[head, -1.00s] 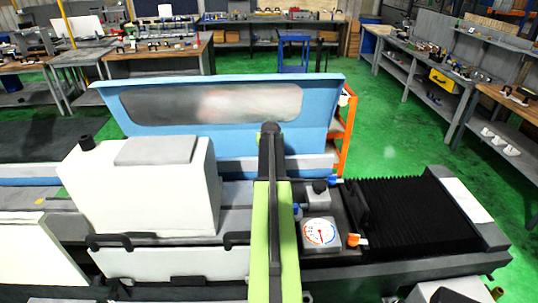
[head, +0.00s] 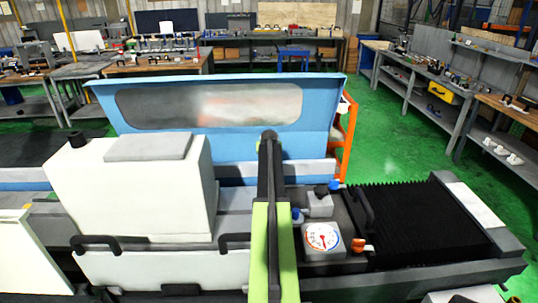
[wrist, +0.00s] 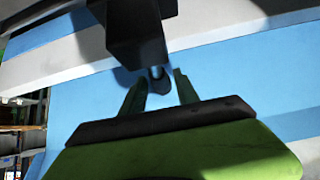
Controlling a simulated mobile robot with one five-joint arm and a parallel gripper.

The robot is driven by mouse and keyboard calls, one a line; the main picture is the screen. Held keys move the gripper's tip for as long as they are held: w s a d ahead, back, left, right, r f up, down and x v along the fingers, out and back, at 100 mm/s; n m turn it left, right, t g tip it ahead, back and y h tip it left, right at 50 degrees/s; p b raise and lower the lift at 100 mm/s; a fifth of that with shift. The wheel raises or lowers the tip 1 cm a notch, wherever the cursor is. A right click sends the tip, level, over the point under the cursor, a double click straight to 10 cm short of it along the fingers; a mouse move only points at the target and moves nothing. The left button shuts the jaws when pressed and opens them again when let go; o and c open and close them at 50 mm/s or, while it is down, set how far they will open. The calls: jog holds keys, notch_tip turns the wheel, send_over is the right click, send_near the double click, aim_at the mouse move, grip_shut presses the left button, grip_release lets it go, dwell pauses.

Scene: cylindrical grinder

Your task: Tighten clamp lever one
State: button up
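Small levers sit on the machine's right part in the head view: a blue one (head: 335,185) at the back, a blue one (head: 297,215) beside the grey block, and an orange one (head: 360,245) right of the dial. I cannot tell which is clamp lever one. My green arm hides part of the machine, and my gripper is not visible there. In the wrist view my gripper (wrist: 160,82) is open, its two dark fingers apart. A dark block with a small rounded tip (wrist: 158,84) hangs ahead of them, the tip showing between the fingertips; contact is unclear.
A round dial (head: 321,237) sits in front of the grey block. Black bellows (head: 430,225) lie to the right, and a white housing (head: 140,195) with black handles to the left. The blue guard (head: 225,140) stands behind.

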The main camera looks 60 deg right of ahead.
grip_shut()
dwell(1.1)
